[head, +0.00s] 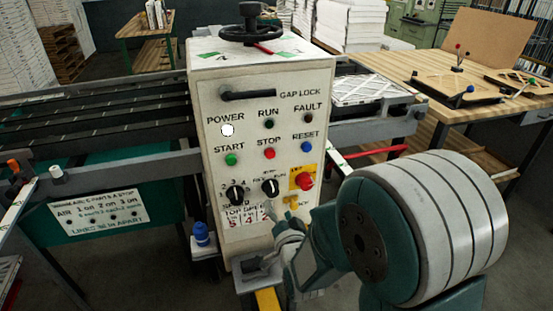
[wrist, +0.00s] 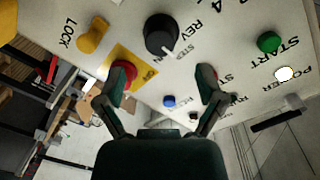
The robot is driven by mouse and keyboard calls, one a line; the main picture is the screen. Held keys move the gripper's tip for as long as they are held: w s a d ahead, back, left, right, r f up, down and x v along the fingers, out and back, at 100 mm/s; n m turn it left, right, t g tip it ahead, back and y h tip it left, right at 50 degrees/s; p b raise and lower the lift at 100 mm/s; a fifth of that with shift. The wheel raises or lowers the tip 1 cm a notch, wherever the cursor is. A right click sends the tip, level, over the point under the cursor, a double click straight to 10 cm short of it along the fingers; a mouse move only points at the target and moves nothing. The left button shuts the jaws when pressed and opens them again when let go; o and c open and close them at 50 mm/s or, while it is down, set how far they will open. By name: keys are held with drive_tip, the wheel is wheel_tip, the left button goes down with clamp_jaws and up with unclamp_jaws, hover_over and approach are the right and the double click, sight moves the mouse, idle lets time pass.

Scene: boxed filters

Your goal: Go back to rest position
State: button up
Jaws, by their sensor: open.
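My gripper (wrist: 163,88) is open and empty in the wrist view, with its two fingers spread in front of the control panel. In the head view my arm reaches in from the lower right, toward the lower part of the control box (head: 211,108). The black selector knob (head: 270,187) sits just above the arm's end, and it also shows in the wrist view (wrist: 160,34). The red stop knob (head: 304,181) on a yellow plate is partly behind a finger in the wrist view (wrist: 122,76). I cannot tell whether the fingers touch the panel.
A conveyor (head: 110,105) runs left of the control box. A black handwheel (head: 250,32) stands on top. A wooden table (head: 440,130) with filter frames is at the right. A blue-capped item (head: 201,234) sits low beside the box. Open floor shows at the lower left.

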drive_tip(key=shift+r, duration=0.1)
drive_tip(key=s+d+r+n+g+h, duration=0.3)
drive_tip(key=s+d+r+g, duration=0.3)
drive_tip(key=s+d+r, duration=0.15)
drive_tip(key=s+d+r+n+g, duration=0.1)
drive_tip(key=s+d+g, duration=0.1)
drive_tip(key=s, duration=0.6)
drive_tip(key=s+d+r+n+g+h, duration=0.1)
drive_tip(key=s+d+n+g, duration=0.1)
drive_tip(key=s, duration=0.6)
drive_tip(key=d+g, duration=0.1)
drive_tip(key=d, duration=0.1)
drive_tip(key=shift+d, duration=0.4)
